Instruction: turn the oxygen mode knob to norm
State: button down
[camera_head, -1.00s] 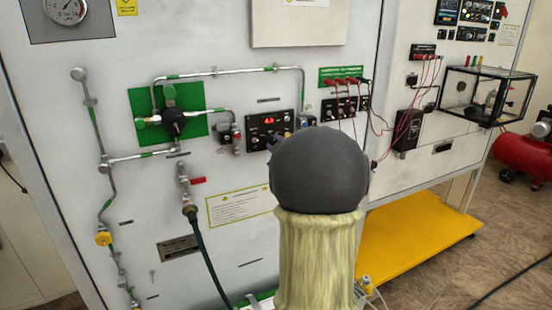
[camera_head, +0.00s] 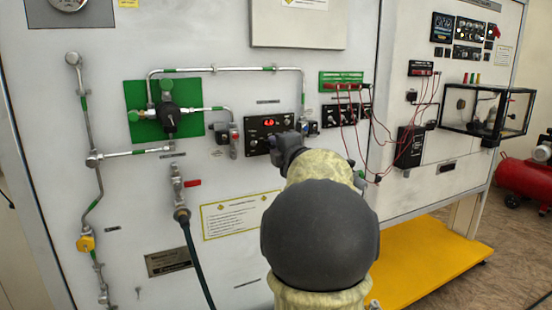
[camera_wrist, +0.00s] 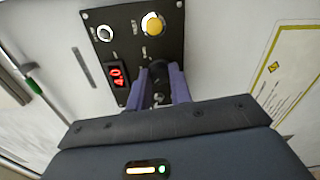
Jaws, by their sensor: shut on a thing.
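A black control panel (camera_head: 262,125) with a red lit display is set in the white wall. In the wrist view the panel (camera_wrist: 113,43) shows its red digits, a yellow round button (camera_wrist: 153,25) and a silver round fitting. My gripper (camera_wrist: 158,74) reaches the panel with its two purple fingers on either side of a dark knob (camera_wrist: 159,97), shut on it. The knob's labels and its pointer cannot be read. In the head view my arm hides the fingers and the knob.
A green plate with a valve (camera_head: 168,118) and pipes is left of the panel. A dark hose (camera_head: 195,255) hangs below it. Red leads (camera_head: 405,150) hang to the right, near a clear black-framed box (camera_head: 485,112). A yellow platform (camera_head: 425,255) lies low at right.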

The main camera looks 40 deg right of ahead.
jog(key=shift+f+n+b, duration=0.1)
jog(key=shift+n+b, duration=0.65)
jog(key=shift+n, duration=0.35)
jog(key=c, duration=1.3)
grip_release()
jog(key=shift+o, duration=0.2)
jog(key=shift+s, duration=0.1)
jog(key=v, duration=1.7)
jog(key=shift+s, duration=0.15)
